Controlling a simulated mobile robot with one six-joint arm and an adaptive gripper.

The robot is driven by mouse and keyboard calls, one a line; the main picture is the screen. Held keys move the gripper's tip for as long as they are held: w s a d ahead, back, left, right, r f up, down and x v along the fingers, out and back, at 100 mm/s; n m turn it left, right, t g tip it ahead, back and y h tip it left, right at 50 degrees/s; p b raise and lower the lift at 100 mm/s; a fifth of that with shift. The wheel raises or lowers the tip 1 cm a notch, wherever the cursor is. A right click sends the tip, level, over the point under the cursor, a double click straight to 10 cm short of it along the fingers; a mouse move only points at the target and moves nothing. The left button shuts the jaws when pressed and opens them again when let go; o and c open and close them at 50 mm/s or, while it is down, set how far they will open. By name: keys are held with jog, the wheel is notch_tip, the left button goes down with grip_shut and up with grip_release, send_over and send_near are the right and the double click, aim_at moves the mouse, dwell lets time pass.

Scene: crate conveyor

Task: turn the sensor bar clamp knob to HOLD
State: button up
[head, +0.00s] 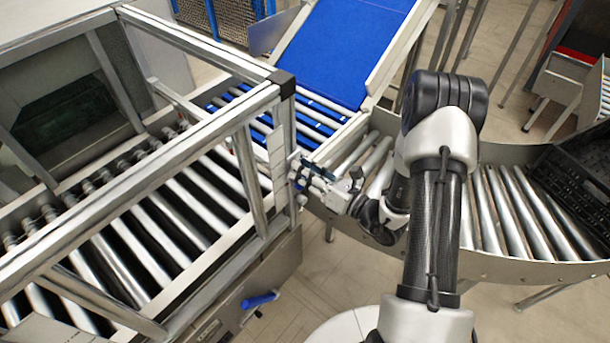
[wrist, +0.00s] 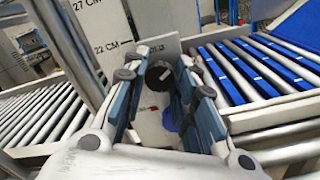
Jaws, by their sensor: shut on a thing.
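The clamp knob (wrist: 158,76) is a round black knob with a pale pointer line, on a light grey plate (wrist: 150,125) at the frame post. It shows between the finger pads in the wrist view. My gripper (wrist: 163,62) is shut on the knob, with one blue-grey pad on each side. In the head view my gripper (head: 300,176) reaches left to the post of the metal frame and hides the knob. A small red mark (wrist: 149,108) shows on the plate below the knob. Any lettering near the knob is too small to read.
The metal frame (head: 285,85) surrounds a roller conveyor (head: 150,235) on the left. A blue belt (head: 345,45) slopes away behind. A curved roller conveyor (head: 500,215) with a black crate (head: 575,180) lies right. A blue handle (head: 259,300) sticks out below the frame.

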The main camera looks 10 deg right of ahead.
jog(key=n+b, duration=0.9)
jog(key=n, duration=0.2)
dwell(0.6)
jog(key=o, duration=0.8)
jog(key=shift+s, duration=0.1)
jog(key=v, duration=1.2)
jog(key=shift+a, duration=0.1)
